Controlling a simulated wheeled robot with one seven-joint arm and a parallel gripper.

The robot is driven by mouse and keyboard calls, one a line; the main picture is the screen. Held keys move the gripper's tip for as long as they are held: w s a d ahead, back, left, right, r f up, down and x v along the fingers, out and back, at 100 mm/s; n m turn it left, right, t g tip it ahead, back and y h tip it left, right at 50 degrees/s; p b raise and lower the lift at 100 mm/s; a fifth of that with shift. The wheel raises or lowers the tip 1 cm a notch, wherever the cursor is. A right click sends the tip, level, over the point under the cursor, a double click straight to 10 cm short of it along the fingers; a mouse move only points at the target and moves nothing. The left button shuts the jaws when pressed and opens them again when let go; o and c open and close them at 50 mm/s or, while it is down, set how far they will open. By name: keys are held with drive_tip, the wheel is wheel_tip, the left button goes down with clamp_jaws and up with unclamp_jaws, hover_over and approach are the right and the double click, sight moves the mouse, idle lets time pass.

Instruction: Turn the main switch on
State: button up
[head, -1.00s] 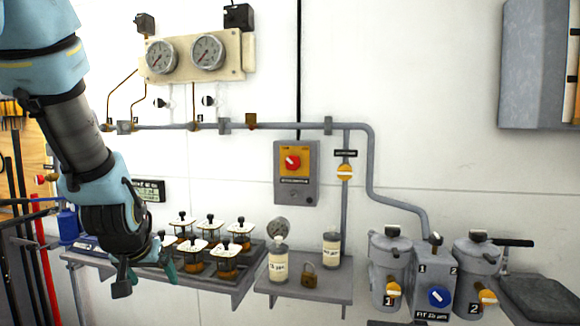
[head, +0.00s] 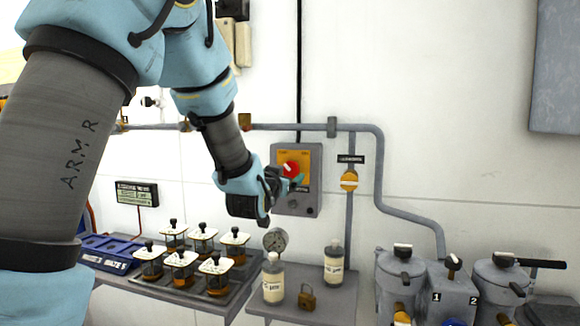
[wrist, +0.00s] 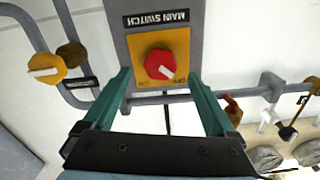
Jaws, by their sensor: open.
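The main switch is a red rotary knob (head: 291,169) on a yellow plate, on a grey wall box (head: 313,160). In the wrist view the picture is upside down, and the knob (wrist: 159,64) shows with a white pointer mark toward its lower right. The label MAIN SWITCH (wrist: 160,18) reads inverted there. My gripper (wrist: 160,78) is open, its two teal fingers on either side of the knob in that view. In the head view my gripper (head: 296,184) is in front of the box, just below the knob. I cannot tell whether the fingers touch it.
A yellow valve (head: 348,181) is on a pipe right of the box. Below are a shelf with two bottles (head: 273,282), a gauge (head: 275,240) and a padlock (head: 307,297), and a tray of lidded jars (head: 180,270). Grey canisters (head: 400,275) stand at the right.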

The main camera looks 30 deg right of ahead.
sight(289, 171)
drive_tip(key=p+x, duration=0.1)
drive_tip(key=x, duration=0.4)
drive_tip(key=shift+p, duration=0.35)
drive_tip(key=c, duration=1.4)
drive_tip(key=shift+o, duration=0.2)
